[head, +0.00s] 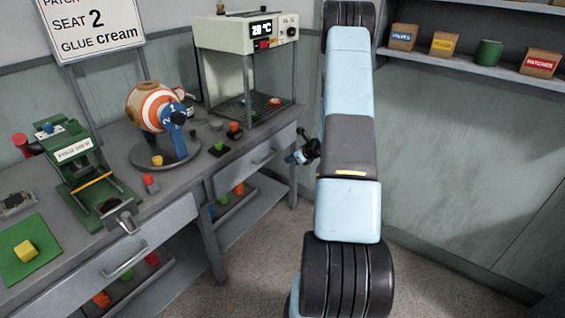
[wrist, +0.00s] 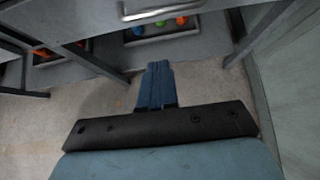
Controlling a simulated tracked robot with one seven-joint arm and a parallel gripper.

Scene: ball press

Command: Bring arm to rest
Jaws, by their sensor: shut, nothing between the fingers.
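My gripper (wrist: 157,68) shows in the wrist view with its blue fingers together and nothing between them. It hangs over bare floor, in front of the workbench. In the head view my light-blue arm stands upright right of the middle. A small dark and blue part of my gripper (head: 299,157) shows at the left of the arm, off the bench's right end. It touches nothing that I can see.
The grey workbench (head: 205,155) holds a green press (head: 85,175), an orange-and-white striped ball (head: 152,106) on a stand and a white heater cabinet (head: 235,35). Drawers and lower shelves sit beneath. A wall shelf (head: 465,65) with boxes is at right. Floor (head: 430,285) at right is clear.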

